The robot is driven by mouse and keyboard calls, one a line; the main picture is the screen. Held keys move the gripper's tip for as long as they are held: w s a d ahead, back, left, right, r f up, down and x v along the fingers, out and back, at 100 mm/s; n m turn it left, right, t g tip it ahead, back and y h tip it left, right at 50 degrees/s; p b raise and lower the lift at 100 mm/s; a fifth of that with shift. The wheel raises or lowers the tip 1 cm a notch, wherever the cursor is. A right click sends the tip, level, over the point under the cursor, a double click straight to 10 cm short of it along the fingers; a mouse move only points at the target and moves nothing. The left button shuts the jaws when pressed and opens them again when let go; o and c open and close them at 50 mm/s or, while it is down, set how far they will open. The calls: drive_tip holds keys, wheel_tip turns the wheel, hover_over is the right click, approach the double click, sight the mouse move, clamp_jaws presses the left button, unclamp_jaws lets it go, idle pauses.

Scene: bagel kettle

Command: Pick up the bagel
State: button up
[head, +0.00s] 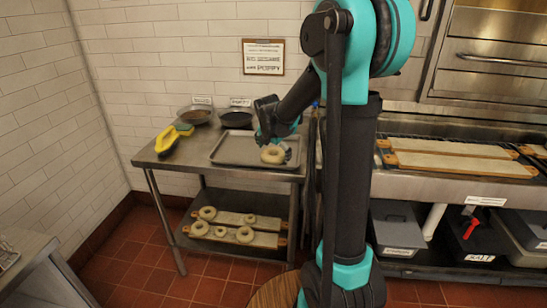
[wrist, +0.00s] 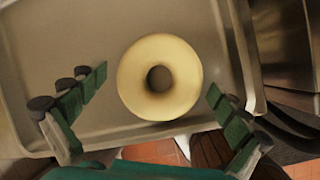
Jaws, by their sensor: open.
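A pale tan bagel (head: 273,154) lies at the right end of a grey metal tray (head: 228,149) on the steel table. In the wrist view the bagel (wrist: 160,77) lies flat, its hole facing the camera, near the tray's edge (wrist: 20,110). My gripper (head: 285,145) is over the right end of the tray, close to the bagel. In the wrist view my gripper (wrist: 158,82) is open, one green-padded finger on each side of the bagel. Gaps show between both fingers and the bagel, and nothing is held.
The lower shelf holds boards (head: 236,237) with several bagels. A counter with long boards (head: 455,163) is at right.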

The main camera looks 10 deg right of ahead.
drive_tip(key=shift+w+f, duration=0.15)
drive_tip(key=shift+f, duration=0.2)
drive_tip(key=c, duration=1)
drive_tip(key=shift+r, duration=0.15)
wheel_tip(320, 180, up, 20)
drive_tip(key=shift+f, duration=0.1)
drive_tip(key=shift+f, duration=0.1)
